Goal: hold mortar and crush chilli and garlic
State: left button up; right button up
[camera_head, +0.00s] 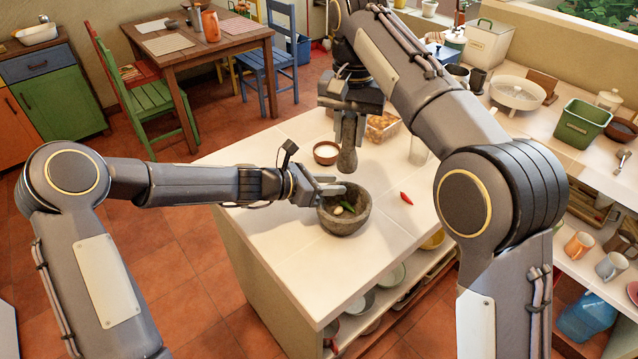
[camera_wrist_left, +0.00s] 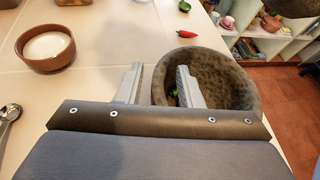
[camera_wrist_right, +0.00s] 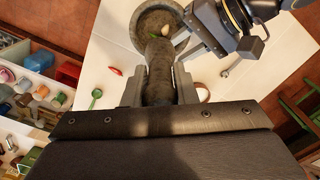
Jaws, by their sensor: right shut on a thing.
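The grey stone mortar (camera_head: 345,222) stands on the white island top, and its rim also shows in the left wrist view (camera_wrist_left: 235,70). Pale garlic (camera_head: 338,210) and a green chilli (camera_head: 349,205) lie inside it. In the left wrist view (camera_wrist_left: 160,88) one finger is outside the wall and the other over the bowl, with a gap beside the wall. My right gripper (camera_head: 352,110) is shut on the stone pestle (camera_head: 348,155), which hangs upright behind the mortar, apart from it. The pestle also fills the right wrist view (camera_wrist_right: 160,75).
A red chilli (camera_head: 406,197) lies right of the mortar. The island's front left top is bare. A side counter (camera_head: 560,130) holds several kitchen things.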

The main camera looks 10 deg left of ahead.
pick_arm(q)
grip_shut()
dwell(2.4)
